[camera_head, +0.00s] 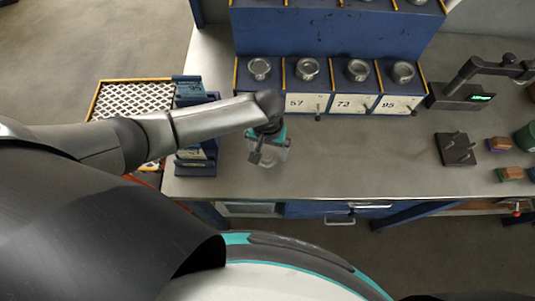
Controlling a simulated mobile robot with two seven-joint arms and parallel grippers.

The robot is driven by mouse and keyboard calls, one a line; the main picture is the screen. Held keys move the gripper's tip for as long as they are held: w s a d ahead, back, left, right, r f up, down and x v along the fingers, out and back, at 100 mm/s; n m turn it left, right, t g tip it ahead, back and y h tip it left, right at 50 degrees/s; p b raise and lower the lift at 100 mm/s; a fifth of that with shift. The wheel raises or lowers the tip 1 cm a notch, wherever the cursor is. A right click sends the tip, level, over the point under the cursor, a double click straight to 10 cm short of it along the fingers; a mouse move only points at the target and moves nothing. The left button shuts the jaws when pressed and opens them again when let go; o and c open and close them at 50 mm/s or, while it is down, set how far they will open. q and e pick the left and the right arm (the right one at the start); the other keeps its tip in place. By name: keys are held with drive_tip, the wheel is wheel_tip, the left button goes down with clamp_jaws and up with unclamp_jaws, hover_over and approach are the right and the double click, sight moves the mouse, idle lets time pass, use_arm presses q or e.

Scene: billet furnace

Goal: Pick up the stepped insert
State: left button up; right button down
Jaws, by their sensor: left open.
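My left gripper (267,151) reaches in from the left and points down over the left part of the grey bench top, in front of the labelled blue rack. It is open, and I see nothing held between its fingers. Several round, silvery metal parts sit on the rack's front row, among them one at the left end (259,68), one above the 57 label (308,68) and one at the right end (403,72). They are too small for me to tell which is the stepped insert. My right gripper is not in view.
The blue rack (340,30) has a raised back tier with more parts. A dark device with a green display (480,97) stands right of it. A dark pegged block (456,149) and small coloured blocks (499,144) lie at the right. The bench middle (370,155) is clear.

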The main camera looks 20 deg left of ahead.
use_arm(q)
drive_tip(key=shift+f, duration=0.55)
drive_tip(key=shift+c, duration=0.2)
clamp_jaws()
drive_tip(key=shift+w, duration=0.1)
